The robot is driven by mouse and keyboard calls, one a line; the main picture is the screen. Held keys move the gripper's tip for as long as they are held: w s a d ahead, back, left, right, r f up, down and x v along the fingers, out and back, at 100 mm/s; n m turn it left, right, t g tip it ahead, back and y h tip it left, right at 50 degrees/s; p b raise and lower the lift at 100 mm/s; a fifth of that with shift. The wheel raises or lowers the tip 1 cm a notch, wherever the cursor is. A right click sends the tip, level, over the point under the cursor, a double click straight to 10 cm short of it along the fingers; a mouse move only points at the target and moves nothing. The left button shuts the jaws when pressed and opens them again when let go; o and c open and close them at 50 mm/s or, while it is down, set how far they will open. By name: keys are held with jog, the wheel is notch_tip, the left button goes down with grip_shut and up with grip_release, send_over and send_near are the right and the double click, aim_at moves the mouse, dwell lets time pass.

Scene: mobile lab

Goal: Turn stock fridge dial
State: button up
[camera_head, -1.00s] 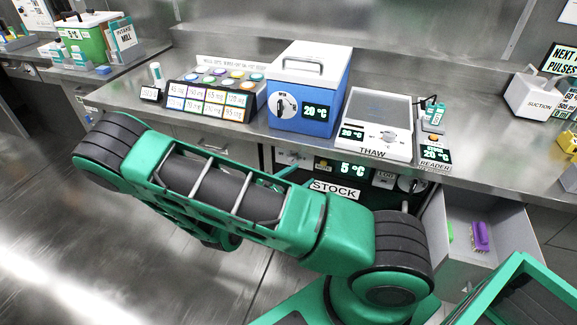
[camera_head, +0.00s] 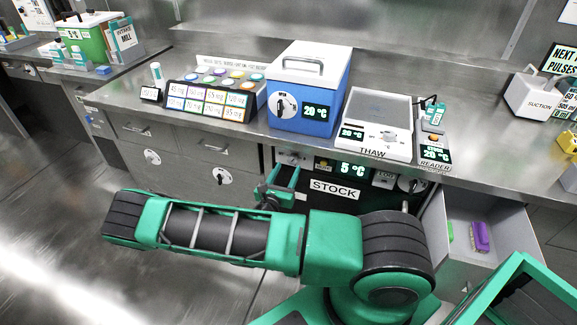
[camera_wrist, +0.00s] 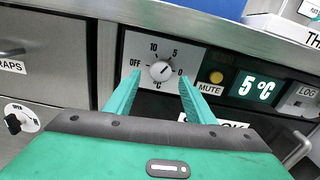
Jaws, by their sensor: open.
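The stock fridge dial (camera_wrist: 161,71) is a round white knob on a white plate marked OFF, 10, 5 and 0. Its pointer mark leans to the upper right. The fridge display (camera_wrist: 257,88) beside it reads 5 °C, and also shows in the head view (camera_head: 355,170) above the STOCK label (camera_head: 335,189). My gripper (camera_wrist: 158,84) is open and empty, facing the panel. In the wrist view the dial sits between its two green fingertips; I cannot tell the remaining distance. In the head view my gripper (camera_head: 282,178) is just below the dial plate.
A mute button (camera_wrist: 216,77) is right of the dial. The bench edge (camera_wrist: 200,22) overhangs above. An open grey drawer (camera_head: 470,240) holds a purple item (camera_head: 480,237) at right. A blue cooler (camera_head: 308,95) and a thaw unit (camera_head: 378,125) stand on the bench above.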

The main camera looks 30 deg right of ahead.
aim_at(291, 162)
jog(key=shift+x, duration=2.05)
jog(key=c, duration=1.1)
jog(key=shift+o, duration=0.2)
jog(key=shift+a+m, duration=0.1)
jog(key=shift+m, duration=0.3)
jog(key=m, duration=1.1)
